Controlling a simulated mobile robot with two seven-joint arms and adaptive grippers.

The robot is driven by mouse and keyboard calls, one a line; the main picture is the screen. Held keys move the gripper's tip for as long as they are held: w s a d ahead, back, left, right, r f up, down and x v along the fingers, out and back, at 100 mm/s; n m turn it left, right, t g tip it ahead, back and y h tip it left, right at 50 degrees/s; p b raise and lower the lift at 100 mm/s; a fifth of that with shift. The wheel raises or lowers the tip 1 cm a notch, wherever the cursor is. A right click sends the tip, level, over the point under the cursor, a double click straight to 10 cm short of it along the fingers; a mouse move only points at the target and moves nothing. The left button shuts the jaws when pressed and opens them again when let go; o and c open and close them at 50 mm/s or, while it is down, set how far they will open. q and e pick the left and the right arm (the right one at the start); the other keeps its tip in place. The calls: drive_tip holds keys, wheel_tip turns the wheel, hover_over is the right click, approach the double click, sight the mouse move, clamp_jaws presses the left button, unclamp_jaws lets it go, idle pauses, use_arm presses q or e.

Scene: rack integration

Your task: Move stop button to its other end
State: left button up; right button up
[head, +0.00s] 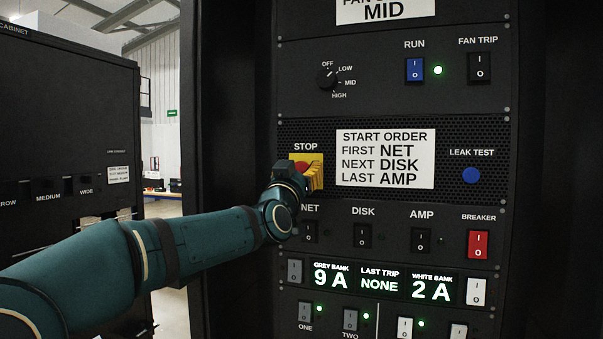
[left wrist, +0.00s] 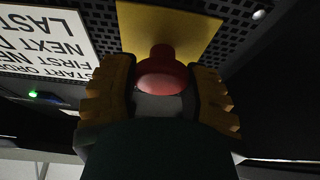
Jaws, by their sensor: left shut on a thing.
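The red stop button (head: 301,167) sits on a yellow plate (head: 312,157) under the label STOP on the black rack. In the left wrist view the round red button (left wrist: 162,75) stands out from the yellow plate (left wrist: 165,30), between my fingers. My left gripper (head: 303,176) is at the button and hides most of it. In the left wrist view its yellow-padded fingers (left wrist: 163,95) are on both sides of the button, shut on it. How far the button is pressed or pulled cannot be told. My right gripper is not in view.
A start order sign (head: 385,158) is right of the button. The NET switch (head: 310,232) is just below my gripper, with the DISK switch (head: 362,236), AMP switch (head: 420,240) and red breaker (head: 478,245) to its right. A black cabinet (head: 70,130) stands at left.

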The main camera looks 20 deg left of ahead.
use_arm(q)
drive_tip(key=shift+s, duration=0.4)
drive_tip(key=o, duration=1.3)
drive_tip(key=shift+s, duration=0.15)
drive_tip(key=v, duration=1.2)
